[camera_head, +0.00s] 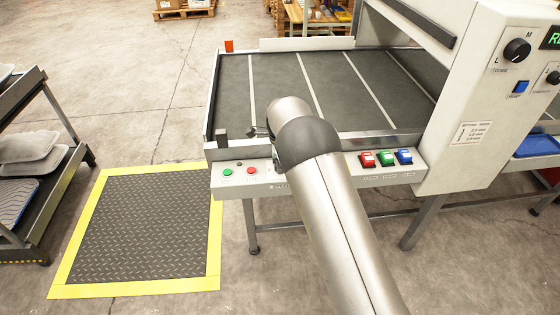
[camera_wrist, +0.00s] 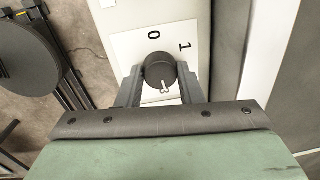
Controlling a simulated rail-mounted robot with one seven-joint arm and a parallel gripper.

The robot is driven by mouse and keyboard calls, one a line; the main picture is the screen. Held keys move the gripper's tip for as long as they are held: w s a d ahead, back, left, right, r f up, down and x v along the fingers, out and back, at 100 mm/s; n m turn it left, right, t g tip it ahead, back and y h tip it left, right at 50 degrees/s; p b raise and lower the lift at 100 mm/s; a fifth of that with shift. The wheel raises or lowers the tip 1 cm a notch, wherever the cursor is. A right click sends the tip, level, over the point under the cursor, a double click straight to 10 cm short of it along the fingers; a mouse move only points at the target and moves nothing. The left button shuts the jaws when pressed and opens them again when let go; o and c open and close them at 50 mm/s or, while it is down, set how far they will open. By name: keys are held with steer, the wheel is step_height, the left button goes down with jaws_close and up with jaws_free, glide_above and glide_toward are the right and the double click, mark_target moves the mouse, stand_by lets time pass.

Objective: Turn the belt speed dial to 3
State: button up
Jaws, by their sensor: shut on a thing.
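The belt speed dial, a round black knob (camera_wrist: 160,71), stands on a white plate (camera_wrist: 126,45) in the wrist view. A "0" and a "1" show on the plate above it, turned sideways. A small white mark shows at the knob's lower edge, on the side away from the "0" and "1"; I cannot tell which number it points to. My gripper (camera_wrist: 160,84) is shut on the knob, with one finger on each side. In the head view my arm hides the dial and most of the gripper at the conveyor's front panel (camera_head: 345,171).
In the head view a green and a red button (camera_head: 251,170) sit left of my arm. Red, green and blue switches (camera_head: 385,158) sit right of it. The grey conveyor belt (camera_head: 275,92) lies behind, empty. A white control cabinet (camera_head: 478,110) stands at the right.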

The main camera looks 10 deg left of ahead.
steer(key=shift+m, duration=0.6)
steer(key=o, duration=1)
steer(key=shift+c, duration=0.2)
steer(key=shift+r, duration=0.1)
step_height(320, 180, up, 17)
steer(key=s, duration=0.1)
steer(key=shift+r, duration=0.15)
steer(key=shift+d, duration=0.1)
